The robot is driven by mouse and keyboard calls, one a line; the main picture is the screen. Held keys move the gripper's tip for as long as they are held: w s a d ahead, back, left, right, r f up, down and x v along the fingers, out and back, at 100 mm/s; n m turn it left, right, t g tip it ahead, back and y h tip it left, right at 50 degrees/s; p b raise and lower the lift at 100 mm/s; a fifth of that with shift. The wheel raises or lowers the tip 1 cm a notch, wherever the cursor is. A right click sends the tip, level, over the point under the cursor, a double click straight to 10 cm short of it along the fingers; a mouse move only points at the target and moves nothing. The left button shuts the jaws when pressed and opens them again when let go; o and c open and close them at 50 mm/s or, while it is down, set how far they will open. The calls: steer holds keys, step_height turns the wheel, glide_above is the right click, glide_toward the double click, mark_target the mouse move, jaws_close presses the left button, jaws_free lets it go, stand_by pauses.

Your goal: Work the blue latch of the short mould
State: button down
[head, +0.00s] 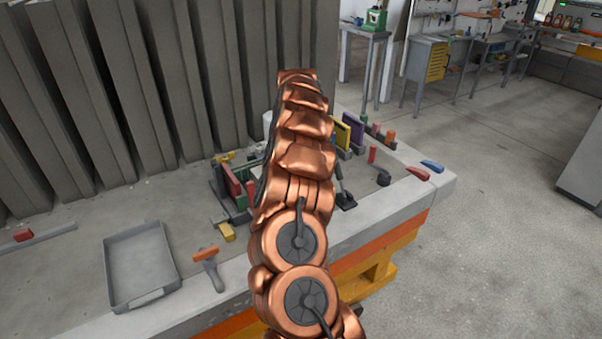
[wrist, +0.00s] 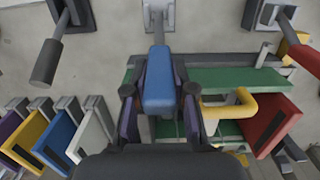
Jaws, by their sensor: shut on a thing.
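The blue latch (wrist: 160,82) shows in the middle of the wrist view, its blue handle running down from a grey metal bracket (wrist: 158,14). My gripper (wrist: 159,94) has one finger on each side of the blue handle and is shut on it. Green walls (wrist: 222,76) of a mould lie beside and under the fingers, with a yellow curved handle (wrist: 238,106) to the right. In the head view my own arm covers the middle of the bench, so the gripper and the blue latch are hidden there.
Several coloured panels lean at the left, including a yellow one (wrist: 27,136); a red panel (wrist: 271,124) stands right.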

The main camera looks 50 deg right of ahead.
steer(key=shift+a+f, duration=0.1)
stand_by(0.5)
steer(key=c, duration=1.1)
jaws_free()
steer(key=shift+w, duration=0.15)
steer(key=shift+c, duration=0.2)
steer(key=shift+o, duration=0.9)
step_height(320, 180, up, 12)
steer(key=w, duration=0.1)
steer(key=shift+d+f, duration=0.15)
steer(key=shift+d, duration=0.2)
steer(key=shift+a, duration=0.15)
